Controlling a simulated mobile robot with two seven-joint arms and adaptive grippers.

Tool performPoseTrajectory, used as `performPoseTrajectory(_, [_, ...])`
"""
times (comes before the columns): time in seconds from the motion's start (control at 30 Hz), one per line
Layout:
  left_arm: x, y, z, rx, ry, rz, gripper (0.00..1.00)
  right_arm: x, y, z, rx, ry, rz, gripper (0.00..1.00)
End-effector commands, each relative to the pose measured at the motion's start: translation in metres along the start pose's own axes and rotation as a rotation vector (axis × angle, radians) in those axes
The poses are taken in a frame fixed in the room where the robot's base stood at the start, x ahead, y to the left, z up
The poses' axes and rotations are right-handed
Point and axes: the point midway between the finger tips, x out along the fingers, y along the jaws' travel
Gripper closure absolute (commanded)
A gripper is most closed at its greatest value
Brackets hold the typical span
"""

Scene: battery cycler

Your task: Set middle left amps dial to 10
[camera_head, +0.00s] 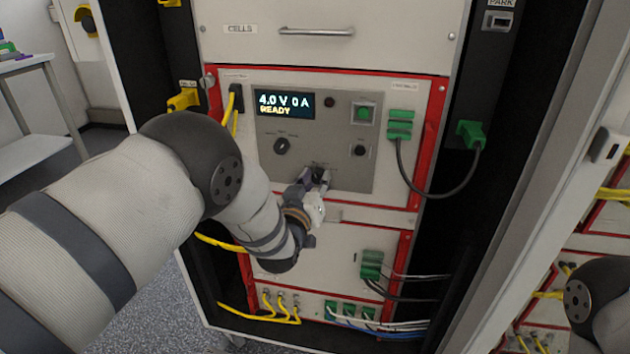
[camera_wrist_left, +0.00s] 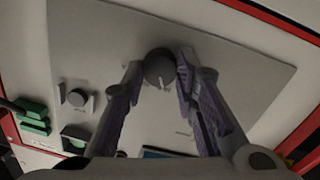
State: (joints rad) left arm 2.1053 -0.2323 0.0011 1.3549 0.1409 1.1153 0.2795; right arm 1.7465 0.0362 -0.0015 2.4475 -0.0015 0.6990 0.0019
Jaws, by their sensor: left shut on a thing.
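The grey control panel (camera_head: 345,105) carries a display (camera_head: 284,106) reading "4.0 V 0 A READY". My left gripper (camera_head: 317,177) is at the panel's lower middle, shut on a dark round dial (camera_wrist_left: 158,66). In the left wrist view the two purple-padded fingers lie on either side of this dial, with its pale pointer mark visible between them. In the head view the fingers largely hide the dial, and its scale is too small to read. My right gripper is out of view; part of my right arm shows at the lower right.
Another dial (camera_head: 281,146) is at the panel's left and a small knob (camera_head: 360,150) at its right, below a green button (camera_head: 364,113). A green plug (camera_head: 471,135) with a dark cable hangs at the right. Yellow cables (camera_head: 228,245) run behind my left arm.

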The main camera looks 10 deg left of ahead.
Motion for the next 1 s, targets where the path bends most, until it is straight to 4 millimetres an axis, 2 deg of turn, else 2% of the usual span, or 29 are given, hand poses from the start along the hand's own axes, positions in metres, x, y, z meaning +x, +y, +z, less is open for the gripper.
performPoseTrajectory(0.3, [0.0, 0.0003, 0.0001, 0.117, -0.007, -0.006, 1.0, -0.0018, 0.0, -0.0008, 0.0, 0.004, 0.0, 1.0])
performPoseTrajectory(0.83, [-0.0001, 0.0002, 0.0006, 0.138, -0.009, -0.008, 1.0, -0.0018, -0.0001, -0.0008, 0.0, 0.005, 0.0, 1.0])
performPoseTrajectory(0.87, [-0.0002, 0.0002, 0.0007, 0.138, -0.009, -0.009, 0.69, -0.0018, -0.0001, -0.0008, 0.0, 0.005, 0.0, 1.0])
performPoseTrajectory(0.93, [-0.0001, 0.0001, 0.0006, 0.138, -0.009, -0.009, 0.53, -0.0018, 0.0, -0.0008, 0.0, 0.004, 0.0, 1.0])
performPoseTrajectory(1.0, [-0.0001, 0.0002, 0.0005, 0.138, -0.008, -0.008, 0.53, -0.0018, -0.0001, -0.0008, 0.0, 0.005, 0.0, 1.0])
